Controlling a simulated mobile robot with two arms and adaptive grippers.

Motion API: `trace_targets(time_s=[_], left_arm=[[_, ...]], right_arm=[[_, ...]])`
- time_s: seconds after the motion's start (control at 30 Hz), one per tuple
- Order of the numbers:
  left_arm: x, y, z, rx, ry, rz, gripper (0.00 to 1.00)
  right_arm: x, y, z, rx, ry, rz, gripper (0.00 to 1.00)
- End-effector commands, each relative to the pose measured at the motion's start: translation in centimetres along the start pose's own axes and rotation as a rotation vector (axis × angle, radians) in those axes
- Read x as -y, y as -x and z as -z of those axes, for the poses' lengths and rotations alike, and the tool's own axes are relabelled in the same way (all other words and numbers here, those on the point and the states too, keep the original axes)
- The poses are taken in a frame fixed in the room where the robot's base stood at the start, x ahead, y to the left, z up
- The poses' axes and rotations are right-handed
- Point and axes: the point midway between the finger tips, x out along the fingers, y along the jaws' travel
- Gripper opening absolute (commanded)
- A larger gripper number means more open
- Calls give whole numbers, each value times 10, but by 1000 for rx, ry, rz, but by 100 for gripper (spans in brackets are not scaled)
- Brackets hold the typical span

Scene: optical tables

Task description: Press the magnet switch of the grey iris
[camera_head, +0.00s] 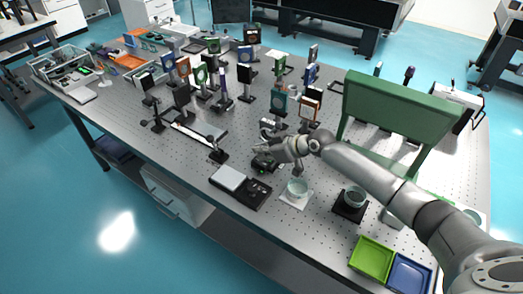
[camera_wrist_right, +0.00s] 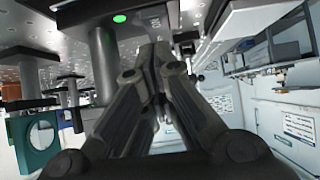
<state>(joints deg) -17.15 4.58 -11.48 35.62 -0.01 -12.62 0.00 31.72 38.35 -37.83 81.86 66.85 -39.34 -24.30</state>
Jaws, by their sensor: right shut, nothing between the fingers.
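My right gripper (camera_head: 268,148) is shut and empty, low over the middle of the optical table. It stands at a small black base (camera_head: 264,163) with a green light. The right wrist view shows my shut fingers (camera_wrist_right: 152,58) close beside a grey post (camera_wrist_right: 105,62) that joins a dark base with a lit green spot (camera_wrist_right: 120,18). I cannot tell whether the fingertips touch the base or its switch. The grey iris itself does not show clearly; the gripper and arm cover part of that spot. My left gripper is not in view.
A black device with a white plate (camera_head: 229,178) and a glass dish on a white pad (camera_head: 297,187) stand nearby in front. A large green panel (camera_head: 400,103) rises at right. Green (camera_head: 372,260) and blue trays lie front right.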

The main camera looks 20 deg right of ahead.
Motion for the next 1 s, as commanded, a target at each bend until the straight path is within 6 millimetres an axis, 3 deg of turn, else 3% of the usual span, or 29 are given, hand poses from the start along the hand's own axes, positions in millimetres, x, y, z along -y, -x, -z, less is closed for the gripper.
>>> trace_targets(time_s=[0.4, 0.57, 1.0], left_arm=[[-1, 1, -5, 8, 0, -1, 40], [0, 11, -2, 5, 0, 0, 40], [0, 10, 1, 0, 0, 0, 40]], right_arm=[[0, -3, 0, 2, 0, 0, 0], [1, -8, 3, 72, 1, 2, 0], [0, -5, -7, 76, -1, 1, 0]])
